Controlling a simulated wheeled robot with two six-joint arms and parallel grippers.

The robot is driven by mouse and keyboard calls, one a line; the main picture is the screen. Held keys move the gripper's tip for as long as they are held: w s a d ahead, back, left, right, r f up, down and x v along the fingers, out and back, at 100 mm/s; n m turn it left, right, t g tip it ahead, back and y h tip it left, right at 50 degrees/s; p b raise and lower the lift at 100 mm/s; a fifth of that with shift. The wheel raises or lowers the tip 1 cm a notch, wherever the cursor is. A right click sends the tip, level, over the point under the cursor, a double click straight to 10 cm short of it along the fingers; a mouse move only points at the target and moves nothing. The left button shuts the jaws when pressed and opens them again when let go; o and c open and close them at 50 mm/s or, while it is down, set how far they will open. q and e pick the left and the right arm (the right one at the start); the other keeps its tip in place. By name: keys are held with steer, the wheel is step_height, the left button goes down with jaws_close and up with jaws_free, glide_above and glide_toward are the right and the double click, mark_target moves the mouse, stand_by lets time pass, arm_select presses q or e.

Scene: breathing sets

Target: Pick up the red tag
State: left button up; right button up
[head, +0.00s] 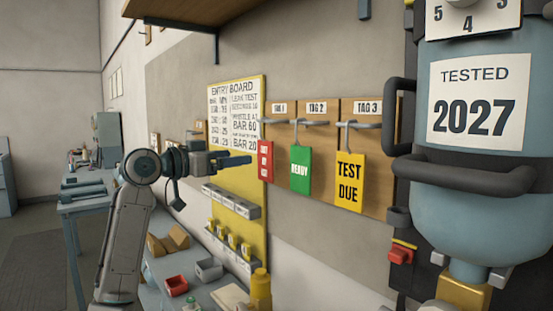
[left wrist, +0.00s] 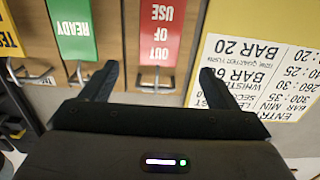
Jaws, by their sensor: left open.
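The red tag (head: 266,163) hangs from a hook under the TAG 1 label on the wooden rack; its lettering reads OUT OF USE in the left wrist view (left wrist: 160,28). My left gripper (head: 249,160) is open and empty, in front of the wall just left of the red tag in the head view. In the left wrist view, which is upside down, its two fingers (left wrist: 158,76) stand apart with the red tag's hook between them and the tag beyond. They do not appear to touch it. My right gripper is not in view.
A green READY tag (head: 301,170) and a yellow TEST DUE tag (head: 348,182) hang to the right. The yellow entry board (head: 236,110) is behind my gripper. A blue cylinder (head: 475,140) with dark handles stands at right. A bench (head: 195,297) with small bins lies below.

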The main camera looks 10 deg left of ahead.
mark_target(264, 152)
arm_select(q)
steer(key=x, duration=0.1)
steer(key=p+x, duration=0.1)
steer(key=x, duration=0.2)
steer(key=shift+d+r+p, duration=0.3)
steer(key=shift+d, duration=0.1)
steer(key=shift+w+d, duration=0.15)
steer(key=shift+w, duration=0.1)
steer(key=p+x, duration=0.2)
steer(key=shift+w+r, duration=0.15)
steer(key=shift+w, duration=0.35)
steer(key=shift+p+x, duration=0.45)
steer(key=shift+x, duration=0.65)
steer(key=shift+d+f, duration=0.2)
steer(key=shift+f, duration=0.05)
steer(key=shift+a, duration=0.1)
steer(key=c, duration=1)
steer(key=shift+c, duration=0.3)
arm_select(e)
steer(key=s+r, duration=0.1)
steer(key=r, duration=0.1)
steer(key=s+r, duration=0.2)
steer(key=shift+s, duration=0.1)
